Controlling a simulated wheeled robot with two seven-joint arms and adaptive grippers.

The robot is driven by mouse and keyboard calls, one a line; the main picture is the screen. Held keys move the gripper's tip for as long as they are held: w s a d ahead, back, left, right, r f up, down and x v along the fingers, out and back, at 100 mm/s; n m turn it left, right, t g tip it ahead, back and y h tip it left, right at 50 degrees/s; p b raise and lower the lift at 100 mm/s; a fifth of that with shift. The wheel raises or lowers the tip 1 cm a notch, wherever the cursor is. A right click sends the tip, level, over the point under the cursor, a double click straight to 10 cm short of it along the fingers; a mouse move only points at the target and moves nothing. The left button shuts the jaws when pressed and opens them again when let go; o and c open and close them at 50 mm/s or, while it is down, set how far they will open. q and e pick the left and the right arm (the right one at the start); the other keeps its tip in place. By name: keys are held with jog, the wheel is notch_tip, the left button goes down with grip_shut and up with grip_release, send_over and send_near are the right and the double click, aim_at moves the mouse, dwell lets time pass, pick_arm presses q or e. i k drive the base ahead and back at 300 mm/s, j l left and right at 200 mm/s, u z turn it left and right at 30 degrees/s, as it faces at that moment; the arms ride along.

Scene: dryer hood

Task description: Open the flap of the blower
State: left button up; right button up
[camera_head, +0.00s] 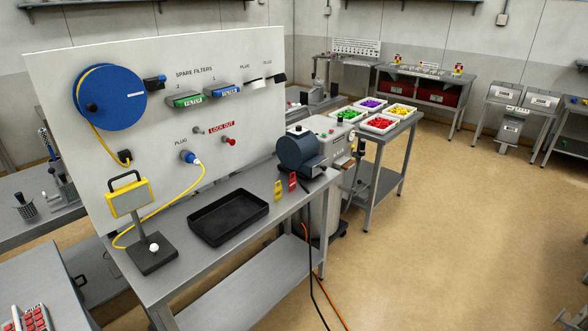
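The blower appears to be the dark blue-grey rounded housing (300,152) at the right end of the grey bench, beside the white panel. Its front face looks dark, and I cannot make out at this size which part is the flap or whether it is open. My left gripper is not in view. A small grey metal piece (572,318) at the bottom right corner may be the tip of my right gripper. It is cut off by the frame, far from the housing, and its opening cannot be told.
The bench holds a black tray (228,217), a yellow lamp (129,197) on a stand, and yellow and red tags (278,190). A grey machine (325,150) stands behind the housing. Black and orange cables (318,290) hang to the floor.

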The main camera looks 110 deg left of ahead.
aim_at(317, 169)
jog(key=u, duration=3.6)
jog(key=i+l+u, duration=0.1)
jog(key=i, duration=0.25)
jog(key=i+l, duration=0.3)
jog(key=i+j+u, duration=0.05)
